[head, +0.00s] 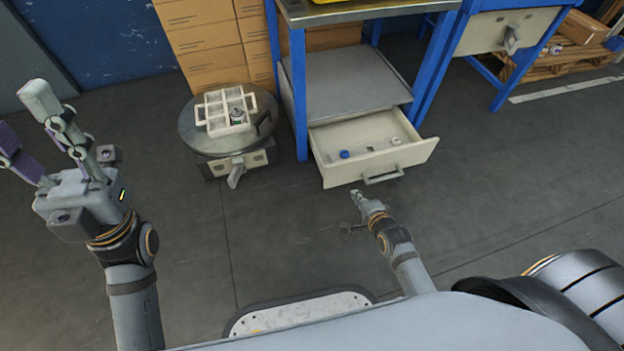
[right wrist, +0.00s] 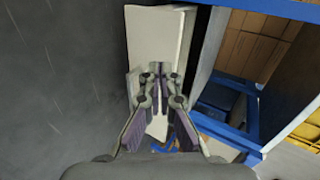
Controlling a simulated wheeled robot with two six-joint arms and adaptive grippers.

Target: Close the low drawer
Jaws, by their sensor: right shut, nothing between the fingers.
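The low drawer (head: 330,170) is pulled out under the blue-framed workbench, with a few small items inside, one of them blue. Its pale front carries a grey bar handle (head: 383,177). My right gripper (head: 357,194) is shut and empty, just in front of the drawer's front, left of the handle. In the right wrist view its fingertips (right wrist: 157,70) overlap the pale drawer front (right wrist: 153,40); I cannot tell whether they touch it. My left gripper (head: 22,118) is open and empty, raised at the far left, well away from the drawer.
A round stool (head: 195,140) with a white divided tray (head: 215,112) stands left of the drawer. Cardboard boxes (head: 205,45) are stacked behind. Another bench with a drawer (head: 495,32) and a wooden pallet (head: 560,65) are at the back right.

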